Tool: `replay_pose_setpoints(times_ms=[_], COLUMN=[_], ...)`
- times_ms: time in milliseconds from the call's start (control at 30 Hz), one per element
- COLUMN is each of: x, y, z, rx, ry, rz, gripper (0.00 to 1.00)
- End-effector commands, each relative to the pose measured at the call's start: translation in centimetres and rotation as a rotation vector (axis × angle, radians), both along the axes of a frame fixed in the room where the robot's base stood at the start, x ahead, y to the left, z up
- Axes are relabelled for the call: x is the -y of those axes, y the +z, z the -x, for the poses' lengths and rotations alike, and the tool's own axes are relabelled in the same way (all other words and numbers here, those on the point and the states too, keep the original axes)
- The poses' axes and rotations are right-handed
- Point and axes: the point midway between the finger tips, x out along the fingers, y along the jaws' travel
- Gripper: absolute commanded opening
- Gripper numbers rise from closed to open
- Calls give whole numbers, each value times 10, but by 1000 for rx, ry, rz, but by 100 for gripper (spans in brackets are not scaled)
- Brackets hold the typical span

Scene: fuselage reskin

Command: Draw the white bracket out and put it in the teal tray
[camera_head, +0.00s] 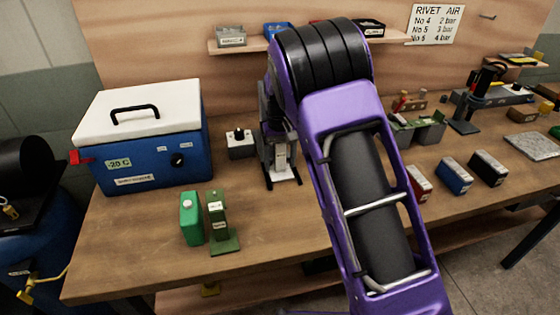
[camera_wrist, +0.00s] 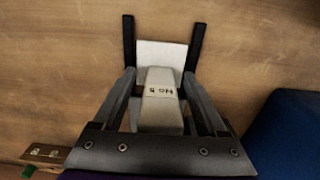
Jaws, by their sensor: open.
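The white bracket (camera_wrist: 160,76) stands on the bench with its pale base plate flat on the wood. Its tag, upside down in the wrist view, seems to read "No 5". It also shows in the head view (camera_head: 281,158), partly hidden by my gripper. My gripper (camera_wrist: 163,26) is open, with one dark finger on each side of the bracket and a visible gap beside the base plate. In the head view my gripper (camera_head: 283,182) points down at the bench. I cannot pick out a teal tray; my purple arm hides part of the bench.
A blue cooler (camera_head: 150,150) with a white lid stands at left. A green block (camera_head: 191,218) and a green bracket (camera_head: 219,224) stand near the front edge. Red, blue (camera_head: 454,176) and black boxes stand at right.

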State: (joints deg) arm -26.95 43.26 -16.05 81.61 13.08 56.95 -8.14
Motion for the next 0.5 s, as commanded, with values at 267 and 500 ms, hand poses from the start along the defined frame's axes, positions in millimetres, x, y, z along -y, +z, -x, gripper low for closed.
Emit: replay_pose_setpoints(times_ms=[267, 500], x=[0, 0], y=[0, 0], z=[0, 0], rx=[0, 0], ry=[0, 0], rz=[0, 0], gripper=[73, 30])
